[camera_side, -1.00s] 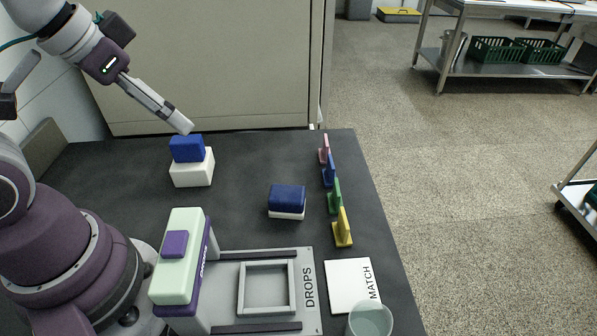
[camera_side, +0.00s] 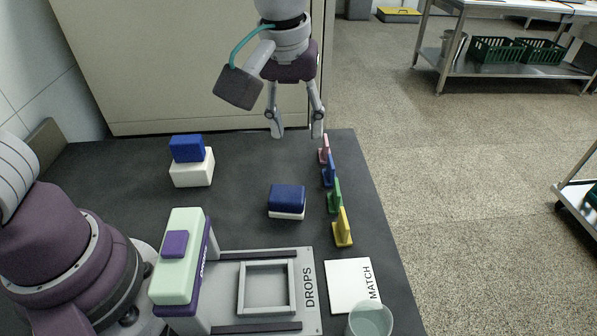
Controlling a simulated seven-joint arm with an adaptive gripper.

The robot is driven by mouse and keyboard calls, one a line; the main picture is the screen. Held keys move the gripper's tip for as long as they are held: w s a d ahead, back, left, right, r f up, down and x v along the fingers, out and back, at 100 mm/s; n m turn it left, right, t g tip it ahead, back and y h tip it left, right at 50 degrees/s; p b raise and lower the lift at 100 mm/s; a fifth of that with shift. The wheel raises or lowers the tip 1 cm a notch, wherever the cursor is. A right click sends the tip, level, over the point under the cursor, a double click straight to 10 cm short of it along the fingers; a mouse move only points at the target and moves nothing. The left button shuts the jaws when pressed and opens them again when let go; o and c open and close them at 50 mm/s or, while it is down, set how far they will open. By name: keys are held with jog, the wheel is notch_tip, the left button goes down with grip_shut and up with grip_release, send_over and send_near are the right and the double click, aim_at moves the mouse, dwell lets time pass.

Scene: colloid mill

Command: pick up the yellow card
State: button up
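The yellow card (camera_side: 343,228) stands upright on a yellow base near the right edge of the dark table. It is the nearest of a row with a green card (camera_side: 335,197), a blue card (camera_side: 329,170) and a pink card (camera_side: 324,150). My gripper (camera_side: 297,134) is above the far edge of the table, beyond the row and to its left. Its two fingers are spread apart with nothing between them. The yellow card is well apart from the gripper.
A blue block on a white block (camera_side: 192,174) stands at the left. A blue-and-white block (camera_side: 287,202) lies mid-table. The green-topped machine (camera_side: 181,258), grey frame plate (camera_side: 265,288), white MATCH plate (camera_side: 350,284) and clear beaker (camera_side: 369,320) are in front.

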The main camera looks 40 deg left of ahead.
aim_at(345, 219)
jog(key=d+f+n+y, duration=0.2)
jog(key=d+f+n, duration=0.1)
jog(key=d+f, duration=0.55)
jog(key=shift+t+y, duration=0.3)
jog(key=shift+t, duration=0.2)
jog(key=x, duration=0.6)
jog(key=w+x, duration=0.1)
jog(key=x, duration=0.2)
jog(key=shift+w+d+r, duration=0.1)
jog(key=shift+d, duration=0.2)
grip_shut()
